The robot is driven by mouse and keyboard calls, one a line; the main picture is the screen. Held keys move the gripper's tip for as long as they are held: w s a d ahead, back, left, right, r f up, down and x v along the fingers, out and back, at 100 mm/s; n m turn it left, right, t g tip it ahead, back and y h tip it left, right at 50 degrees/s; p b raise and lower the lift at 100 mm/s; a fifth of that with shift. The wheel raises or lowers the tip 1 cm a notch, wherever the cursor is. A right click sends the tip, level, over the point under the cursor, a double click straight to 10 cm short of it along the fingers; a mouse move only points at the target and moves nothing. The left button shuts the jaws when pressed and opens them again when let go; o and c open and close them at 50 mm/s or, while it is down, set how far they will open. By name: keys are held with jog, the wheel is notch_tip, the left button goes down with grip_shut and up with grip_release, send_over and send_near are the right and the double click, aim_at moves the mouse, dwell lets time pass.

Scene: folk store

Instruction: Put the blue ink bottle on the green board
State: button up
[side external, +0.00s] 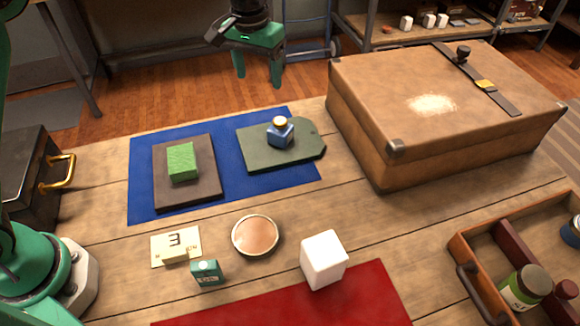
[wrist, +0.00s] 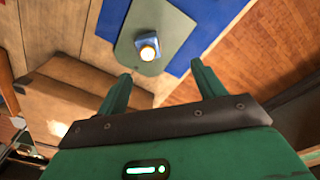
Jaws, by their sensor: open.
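The blue ink bottle (side external: 280,133) with a gold and white cap stands upright on the green board (side external: 257,154), towards its right half. The board lies on a blue cloth (side external: 230,180). In the wrist view the bottle (wrist: 148,46) sits on the green board (wrist: 171,27), beyond my fingertips. My gripper (side external: 259,77) is open and empty. It is raised above and behind the board in the side view, apart from the bottle. In the wrist view both fingers of my gripper (wrist: 159,76) are spread with nothing between them.
A large brown case (side external: 440,110) stands right of the board. A dark board (side external: 205,190) with a green block (side external: 182,162) lies left. A round coaster (side external: 255,235), a white cube (side external: 323,259), a small green carton (side external: 207,273) and a wooden tray (side external: 462,250) are nearer the front.

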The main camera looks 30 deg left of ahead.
jog(key=s+a+r+t, duration=0.1)
jog(key=s+a+r, duration=0.4)
jog(key=s, duration=0.2)
jog(key=s+a+r+t, duration=0.2)
jog(key=s+a+r, duration=0.2)
jog(key=s+a, duration=0.25)
jog(key=s+a+f+t, duration=0.1)
jog(key=s+a, duration=0.1)
jog(key=s, duration=0.5)
jog(key=s+a+f+t, duration=0.1)
jog(key=s+a+f, duration=0.1)
jog(key=s, duration=0.6)
jog(key=shift+s+a+f, duration=0.2)
jog(key=shift+a, duration=0.25)
